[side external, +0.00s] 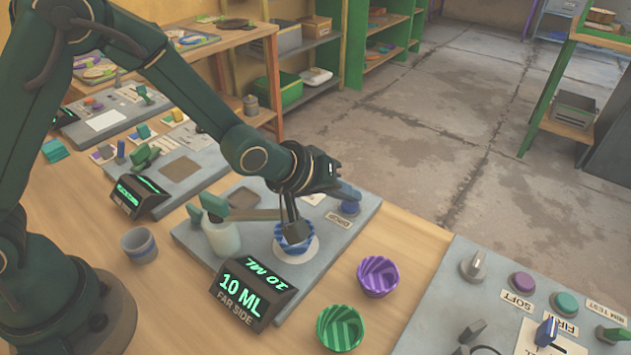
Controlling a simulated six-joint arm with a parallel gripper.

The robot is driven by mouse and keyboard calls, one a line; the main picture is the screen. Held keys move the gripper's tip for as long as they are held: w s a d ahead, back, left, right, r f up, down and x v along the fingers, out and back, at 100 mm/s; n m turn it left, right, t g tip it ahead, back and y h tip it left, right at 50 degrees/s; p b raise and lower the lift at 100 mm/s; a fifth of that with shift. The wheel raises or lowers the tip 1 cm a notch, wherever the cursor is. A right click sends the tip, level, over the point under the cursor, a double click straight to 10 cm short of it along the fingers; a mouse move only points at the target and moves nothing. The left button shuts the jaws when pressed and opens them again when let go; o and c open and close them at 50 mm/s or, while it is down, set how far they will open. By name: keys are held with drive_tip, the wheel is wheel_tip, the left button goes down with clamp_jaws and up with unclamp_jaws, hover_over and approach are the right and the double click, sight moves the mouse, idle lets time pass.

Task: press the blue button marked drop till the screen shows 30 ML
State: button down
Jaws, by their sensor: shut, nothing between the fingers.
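The grey plate (335,255) carries a black display box (242,292) whose screen reads 10 ML, with FAR SIDE below it. A blue button (350,201) stands at the plate's back right, beside a white label (340,220) that is too small to read surely. My gripper (294,236) is shut and empty. Its dark fingers point down and overlap the blue ribbed cup (296,247) in the picture, left of the blue button. Their height above the cup cannot be told. My wrist partly covers the area beside the button.
A pale bottle (222,238) with a green top and a side bar stands on the plate. A purple cup (378,276) and green cup (340,327) sit on the table in front. Another panel (480,300) with buttons lies right. More stations stand left.

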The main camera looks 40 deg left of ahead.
sight(346, 208)
drive_tip(key=shift+f, duration=0.3)
idle(0.5)
drive_tip(key=shift+r, duration=0.85)
drive_tip(key=shift+r, duration=2.5)
idle(0.5)
wheel_tip(346, 208, up, 4)
drive_tip(key=shift+f, duration=0.1)
idle(0.4)
